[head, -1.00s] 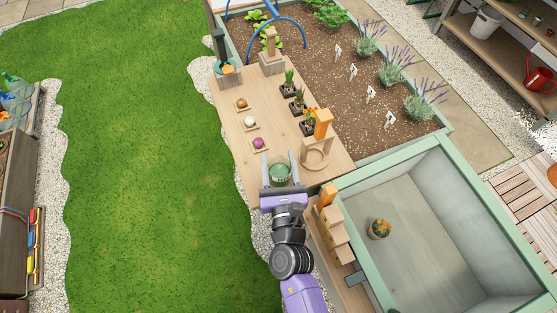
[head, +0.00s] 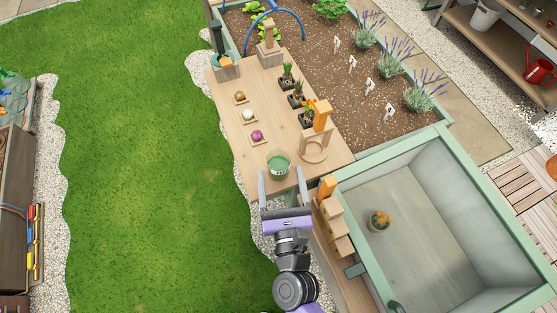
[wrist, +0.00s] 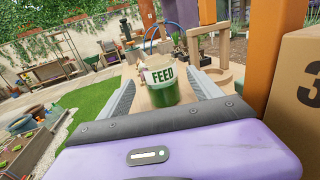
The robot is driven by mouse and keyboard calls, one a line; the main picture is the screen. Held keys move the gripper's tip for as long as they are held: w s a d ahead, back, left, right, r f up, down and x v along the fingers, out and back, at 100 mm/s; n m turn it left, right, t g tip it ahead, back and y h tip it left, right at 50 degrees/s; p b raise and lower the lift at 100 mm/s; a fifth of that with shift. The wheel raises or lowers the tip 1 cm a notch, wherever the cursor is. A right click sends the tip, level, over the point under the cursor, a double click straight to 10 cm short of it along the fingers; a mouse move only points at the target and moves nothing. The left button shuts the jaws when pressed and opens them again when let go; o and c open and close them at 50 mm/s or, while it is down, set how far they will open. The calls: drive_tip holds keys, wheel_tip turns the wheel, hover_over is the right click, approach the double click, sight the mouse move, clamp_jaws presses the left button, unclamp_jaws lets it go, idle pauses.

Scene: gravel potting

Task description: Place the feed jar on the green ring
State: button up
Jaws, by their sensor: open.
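The feed jar (head: 279,165) is a green jar with a pale label reading FEED. It stands upright near the front end of the wooden table (head: 240,150). In the wrist view the jar (wrist: 162,88) is straight ahead between the two fingers. My gripper (head: 281,174) is open, with a finger to each side of the jar's near part and the palm well back from it. The fingers look clear of the jar. I cannot make out a green ring apart from the jar; the jar may hide it.
A wooden stand with an orange top (head: 316,140) is just right of the jar. Stacked wooden blocks (head: 335,222) stand right of my gripper. Three bulbs on small trays, the nearest purple (head: 257,136), lie beyond the jar. Potted plants (head: 297,98) line the table's right side.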

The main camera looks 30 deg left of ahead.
sight(273, 169)
drive_tip(key=v, duration=0.4)
drive_tip(key=shift+f, duration=0.1)
drive_tip(key=shift+o, duration=0.5)
drive_tip(key=shift+s+d+b, duration=0.2)
drive_tip(key=shift+s+b, duration=0.1)
drive_tip(key=shift+s, duration=0.05)
wheel_tip(273, 169, up, 5)
drive_tip(key=w+m+t+h, duration=0.2)
drive_tip(key=m+h, duration=0.2)
drive_tip(key=m, duration=1.5)
drive_tip(key=a+m+h, duration=0.1)
drive_tip(key=m, duration=0.6)
drive_tip(key=a+m+g+h, duration=0.1)
drive_tip(key=a+m+h, duration=0.1)
drive_tip(key=m, duration=0.6)
drive_tip(key=s+a+f+m+g+h, duration=0.1)
drive_tip(key=a+m, duration=0.1)
drive_tip(key=m, duration=0.5)
drive_tip(key=shift+s+f+m+h+b, duration=0.1)
drive_tip(key=shift+s+m+h+b, duration=0.05)
drive_tip(key=shift+m+h+b, duration=0.2)
drive_tip(key=shift+x, duration=1.05)
drive_tip(key=x, duration=0.2)
drive_tip(key=f+p+x, duration=0.1)
drive_tip(key=x, duration=0.2)
drive_tip(key=shift+d+f+p, duration=0.2)
drive_tip(key=shift+p, duration=0.1)
